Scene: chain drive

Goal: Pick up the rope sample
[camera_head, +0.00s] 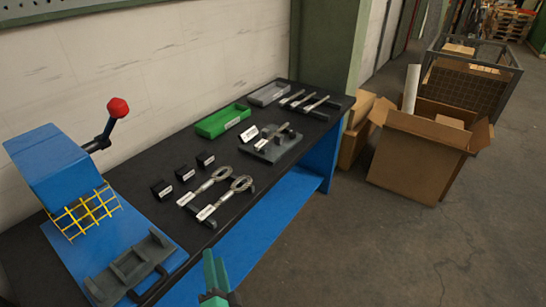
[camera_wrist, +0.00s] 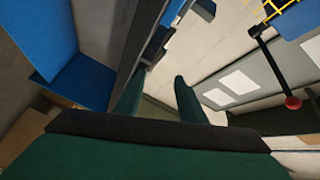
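Two grey pieces with looped ends and white labels lie side by side on the dark bench top: a farther looped piece (camera_head: 207,185) and a nearer looped piece (camera_head: 227,198). They look like rope samples, but I cannot read the labels. Several thin light rods (camera_head: 303,101) lie at the far end of the bench, and these could also be samples. My gripper (camera_head: 214,272) is at the bottom of the head view, in front of the bench and apart from the looped pieces. In the wrist view its two green fingers (camera_wrist: 160,78) are spread with nothing between them.
A blue press (camera_head: 50,165) with a red-knobbed lever (camera_head: 118,108) stands at the left, a grey fixture (camera_head: 130,268) before it. Black blocks (camera_head: 185,173), a green tray (camera_head: 222,121), a grey tray (camera_head: 268,93) and a grey clamp plate (camera_head: 270,148) occupy the bench. Cardboard boxes (camera_head: 415,155) stand right.

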